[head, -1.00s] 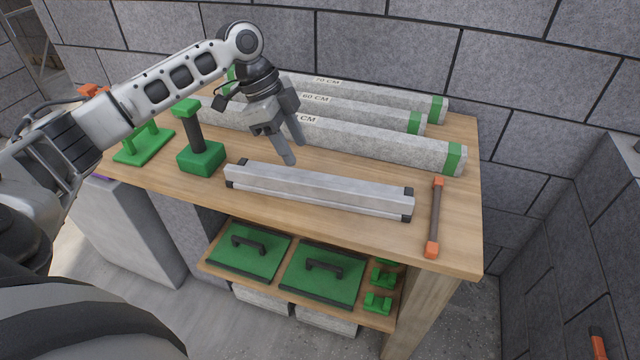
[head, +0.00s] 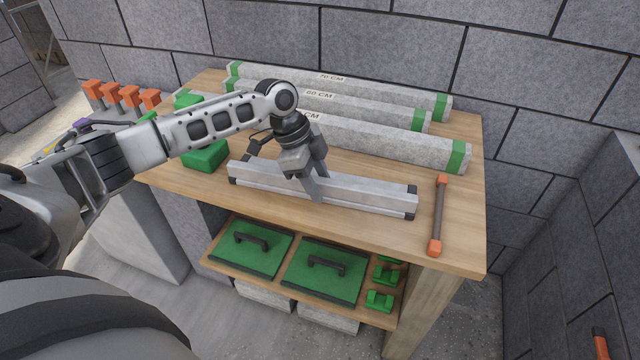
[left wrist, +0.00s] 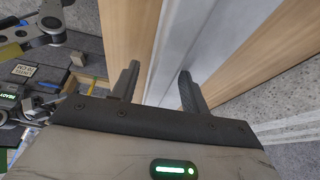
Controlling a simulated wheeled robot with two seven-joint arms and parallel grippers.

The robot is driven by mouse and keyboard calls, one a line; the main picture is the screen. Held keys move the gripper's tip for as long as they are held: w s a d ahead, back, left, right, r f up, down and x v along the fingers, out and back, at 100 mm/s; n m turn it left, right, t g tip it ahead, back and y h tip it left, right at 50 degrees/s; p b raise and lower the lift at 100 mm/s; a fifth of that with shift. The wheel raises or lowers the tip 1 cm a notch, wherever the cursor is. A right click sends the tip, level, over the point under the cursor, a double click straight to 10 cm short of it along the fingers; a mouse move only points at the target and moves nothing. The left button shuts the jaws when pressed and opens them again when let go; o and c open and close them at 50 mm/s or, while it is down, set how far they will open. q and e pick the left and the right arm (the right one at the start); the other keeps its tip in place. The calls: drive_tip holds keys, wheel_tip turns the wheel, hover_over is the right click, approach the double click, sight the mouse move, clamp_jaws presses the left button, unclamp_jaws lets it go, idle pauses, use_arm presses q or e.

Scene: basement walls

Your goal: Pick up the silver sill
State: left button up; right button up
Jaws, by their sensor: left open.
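The silver sill (head: 368,195) is a long pale metal bar with dark end caps, lying on the wooden workbench. My left gripper (head: 316,194) is open and points down over the sill's middle. In the left wrist view, the open fingers (left wrist: 157,88) sit on either side of the sill (left wrist: 182,50). Whether the fingers touch it I cannot tell. The gripper hides a short stretch of the sill in the head view. My right gripper is not in view.
Several grey stone bars with green ends (head: 400,146) lie behind the sill on the workbench (head: 455,225). A dark rod with orange ends (head: 438,215) lies to its right. A green block tool (head: 206,155) stands at the left. Green floats (head: 325,270) lie on the lower shelf.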

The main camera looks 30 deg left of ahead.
use_arm(q)
clamp_jaws()
drive_tip(key=shift+r, duration=0.1)
drive_tip(key=shift+r, duration=0.1)
drive_tip(key=shift+r, duration=0.6)
drive_tip(key=s+d+r, duration=0.1)
drive_tip(key=s+r, duration=1)
drive_tip(key=s, duration=0.3)
drive_tip(key=shift+d+r, duration=0.3)
drive_tip(key=shift+d, duration=0.1)
